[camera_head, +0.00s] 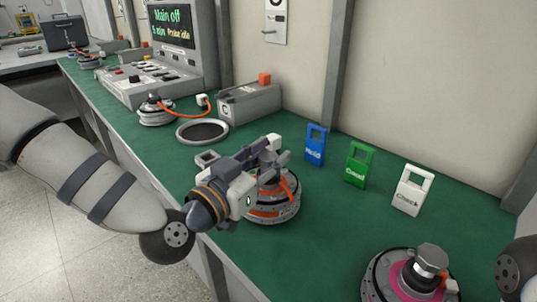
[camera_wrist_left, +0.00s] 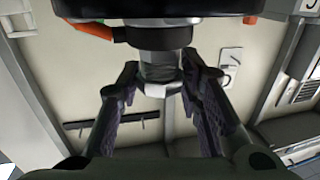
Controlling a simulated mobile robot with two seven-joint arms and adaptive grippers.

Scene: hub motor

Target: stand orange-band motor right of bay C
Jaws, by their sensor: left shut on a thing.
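The orange-band motor (camera_head: 272,213) is a round grey hub motor with an orange band and an upright shaft, at the middle of the green bench in the head view. My left gripper (camera_head: 268,168) is shut on its shaft from the left side. In the left wrist view the fingers (camera_wrist_left: 160,95) close on the metal shaft (camera_wrist_left: 159,68), with the dark motor body (camera_wrist_left: 150,33) at the top edge. The motor looks upright; I cannot tell whether it touches the bench. Bay C (camera_head: 250,102) is a grey box marked C, farther back. My right gripper is out of view.
A round dark pad (camera_head: 202,131) lies before bay C. Another motor (camera_head: 155,112) with an orange cable stands left of it. Blue (camera_head: 315,145), green (camera_head: 359,164) and white (camera_head: 412,190) tags stand along the wall side. A pink-band motor (camera_head: 384,277) stands front right.

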